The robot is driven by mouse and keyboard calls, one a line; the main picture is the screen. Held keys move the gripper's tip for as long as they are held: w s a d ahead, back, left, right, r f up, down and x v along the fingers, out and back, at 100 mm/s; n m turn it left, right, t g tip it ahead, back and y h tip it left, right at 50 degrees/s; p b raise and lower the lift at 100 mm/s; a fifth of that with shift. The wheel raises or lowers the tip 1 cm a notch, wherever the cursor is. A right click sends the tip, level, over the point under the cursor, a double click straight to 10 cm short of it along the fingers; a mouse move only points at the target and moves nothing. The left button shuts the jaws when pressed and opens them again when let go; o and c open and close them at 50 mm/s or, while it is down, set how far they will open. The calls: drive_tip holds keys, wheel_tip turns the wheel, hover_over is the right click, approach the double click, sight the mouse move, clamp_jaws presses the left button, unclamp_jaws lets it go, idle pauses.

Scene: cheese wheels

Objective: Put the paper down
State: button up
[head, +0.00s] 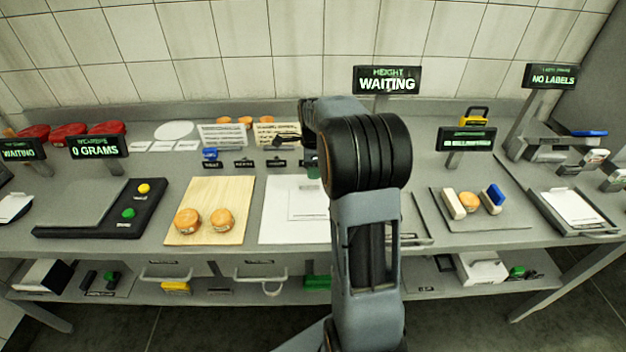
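A cream paper with printed lines (268,131) shows at the back middle of the bench. My gripper (284,140), small and dark, overlaps its right part in the head view. I cannot tell whether the fingers touch or grip this paper. A similar white printed sheet (222,136) is just left of it. A large white sheet (280,225) lies flat on the bench in front, with a smaller white sheet (308,203) on it. My arm hides the right side of these sheets.
A wooden board (208,238) with two orange cheese wheels is left of the white sheet. A scale (80,203) is further left. A grey tray (485,222) with a cheese wheel and blocks is at right. Display signs, including one reading WAITING (387,80), stand above the bench.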

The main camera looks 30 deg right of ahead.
drive_tip(key=s+a+r+n, duration=0.4)
drive_tip(key=a+r+n, duration=0.2)
drive_tip(key=r, duration=0.2)
drive_tip(key=s+a+f+n+t, duration=0.3)
drive_tip(key=s+a+n, duration=0.8)
drive_tip(key=n, duration=0.7)
drive_tip(key=s+f, duration=0.1)
drive_tip(key=s, duration=0.2)
drive_tip(key=shift+s+t, duration=0.3)
drive_tip(key=shift+s, duration=0.05)
drive_tip(key=shift+r+p, duration=0.4)
drive_tip(key=shift+p, duration=0.05)
